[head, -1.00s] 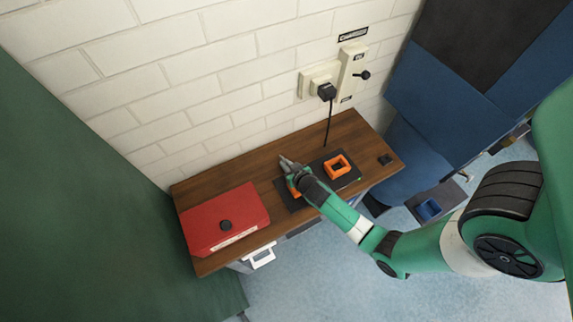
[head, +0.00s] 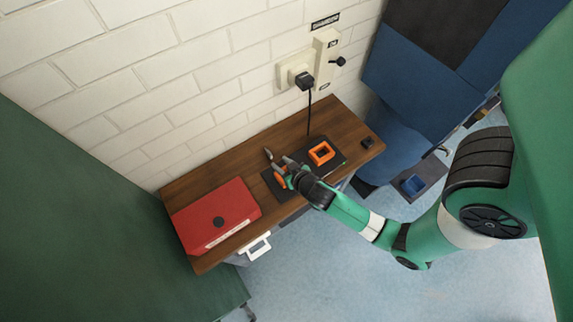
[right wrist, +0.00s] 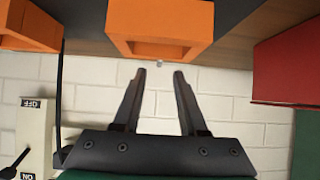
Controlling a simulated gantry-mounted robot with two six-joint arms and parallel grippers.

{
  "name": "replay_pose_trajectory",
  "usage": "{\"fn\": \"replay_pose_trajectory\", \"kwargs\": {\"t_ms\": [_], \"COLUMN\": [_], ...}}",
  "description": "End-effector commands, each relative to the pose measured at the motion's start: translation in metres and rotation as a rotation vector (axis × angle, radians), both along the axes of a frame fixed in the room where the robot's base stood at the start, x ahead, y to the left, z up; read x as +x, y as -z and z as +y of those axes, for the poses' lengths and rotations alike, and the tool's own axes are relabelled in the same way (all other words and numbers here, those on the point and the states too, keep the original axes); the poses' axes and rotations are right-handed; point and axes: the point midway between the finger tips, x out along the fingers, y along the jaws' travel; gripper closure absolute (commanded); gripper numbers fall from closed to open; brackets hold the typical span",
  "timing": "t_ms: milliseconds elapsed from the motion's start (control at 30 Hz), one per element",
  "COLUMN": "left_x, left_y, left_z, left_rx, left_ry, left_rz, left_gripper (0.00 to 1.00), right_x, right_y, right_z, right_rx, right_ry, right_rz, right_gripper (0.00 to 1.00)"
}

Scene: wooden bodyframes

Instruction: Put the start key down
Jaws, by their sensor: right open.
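My right gripper (head: 279,159) is over the left part of the black mat on the wooden bench. Its two fingers stand apart in the right wrist view (right wrist: 160,72), with nothing held between them. A small grey piece (right wrist: 159,63) shows just beyond the fingertips by the bench top; it may be the start key, but it is too small to be sure. An orange square holder (right wrist: 160,45) lies close to the fingers; in the head view the gripper partly hides it (head: 280,181). My left gripper is not in view.
A second orange holder (head: 321,152) sits on the mat to the right. A red box (head: 215,217) fills the bench's left end, and a small black item (head: 368,142) lies at its right end. A plug with a cord (head: 303,80) and a switch box (head: 327,60) are on the wall.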

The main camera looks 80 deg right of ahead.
Motion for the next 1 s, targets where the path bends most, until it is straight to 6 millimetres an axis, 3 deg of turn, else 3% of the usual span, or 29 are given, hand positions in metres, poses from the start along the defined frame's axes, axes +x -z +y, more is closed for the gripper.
{"fn": "replay_pose_trajectory", "kwargs": {"t_ms": [100, 300, 667, 767, 867, 967, 1000], "left_x": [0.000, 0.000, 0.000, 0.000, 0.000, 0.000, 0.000], "left_y": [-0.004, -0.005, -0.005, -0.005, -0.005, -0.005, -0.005], "left_z": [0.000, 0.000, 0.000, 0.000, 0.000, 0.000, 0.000], "left_rx": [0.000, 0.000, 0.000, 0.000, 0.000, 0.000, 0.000], "left_ry": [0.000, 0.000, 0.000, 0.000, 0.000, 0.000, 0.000], "left_rz": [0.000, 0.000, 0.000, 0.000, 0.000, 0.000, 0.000], "left_gripper": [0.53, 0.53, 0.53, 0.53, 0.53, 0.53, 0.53], "right_x": [-0.015, -0.026, -0.025, -0.010, 0.035, 0.100, 0.125], "right_y": [-0.014, -0.024, -0.024, -0.036, -0.078, -0.156, -0.196], "right_z": [0.015, 0.024, 0.023, 0.023, 0.025, 0.036, 0.044], "right_rx": [-0.001, -0.001, -0.001, -0.009, -0.033, -0.078, -0.100], "right_ry": [-0.004, -0.001, 0.000, -0.015, -0.065, -0.156, -0.200], "right_rz": [0.001, 0.001, -0.001, -0.032, -0.132, -0.298, -0.376], "right_gripper": [0.58, 0.58, 0.58, 0.58, 0.58, 0.58, 0.58]}}
